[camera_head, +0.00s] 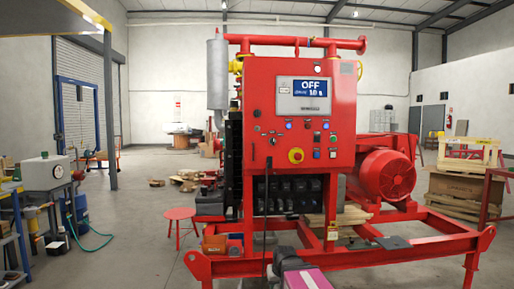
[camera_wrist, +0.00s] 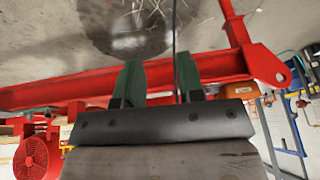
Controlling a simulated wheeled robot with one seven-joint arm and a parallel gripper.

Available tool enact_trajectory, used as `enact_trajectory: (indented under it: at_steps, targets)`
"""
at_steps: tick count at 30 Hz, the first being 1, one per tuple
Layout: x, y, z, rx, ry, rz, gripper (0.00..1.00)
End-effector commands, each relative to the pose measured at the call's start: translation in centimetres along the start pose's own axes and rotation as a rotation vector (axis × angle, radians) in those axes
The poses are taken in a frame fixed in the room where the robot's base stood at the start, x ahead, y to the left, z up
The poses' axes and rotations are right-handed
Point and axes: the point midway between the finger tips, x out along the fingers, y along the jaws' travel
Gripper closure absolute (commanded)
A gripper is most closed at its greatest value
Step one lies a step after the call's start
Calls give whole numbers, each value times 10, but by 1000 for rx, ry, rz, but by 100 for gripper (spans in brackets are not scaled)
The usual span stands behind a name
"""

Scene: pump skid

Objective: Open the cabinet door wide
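The red cabinet (camera_head: 258,100) stands upright in the middle of the head view, on the pump skid. Its front door (camera_head: 300,134) carries an "OFF" display, several buttons, and a red and yellow stop knob. The door looks shut. My gripper (camera_wrist: 160,82) shows in the wrist view with two green fingers apart and nothing held between them. The red skid frame (camera_wrist: 62,94) lies beyond the fingers. The cabinet door is not recognisable in the wrist view. In the head view, my arm shows low at the bottom centre, below the cabinet; the fingertips are not clear there.
The skid's red front beam (camera_head: 350,257) crosses below the cabinet. A black cable (camera_head: 266,195) hangs in front of it. A red motor (camera_head: 387,174) sits to the right, a red stool (camera_head: 180,222) to the left. Open concrete floor lies at left.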

Motion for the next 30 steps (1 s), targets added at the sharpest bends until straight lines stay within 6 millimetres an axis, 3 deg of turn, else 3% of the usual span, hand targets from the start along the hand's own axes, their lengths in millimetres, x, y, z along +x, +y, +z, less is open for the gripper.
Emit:
enact_trajectory:
  at_steps: [1,3,8,15,20,24,30]
  targets:
    - [-12,-3,-25,-9,58,-7,65]
    - [-29,-8,-54,-21,136,-18,65]
    - [-73,-18,-116,-47,311,-39,65]
    - [-156,-34,-201,-80,574,-62,65]
    - [-221,-45,-250,-98,749,-71,65]
    - [-284,-53,-287,-109,902,-77,65]
    - [-365,-62,-323,-118,1087,-79,65]
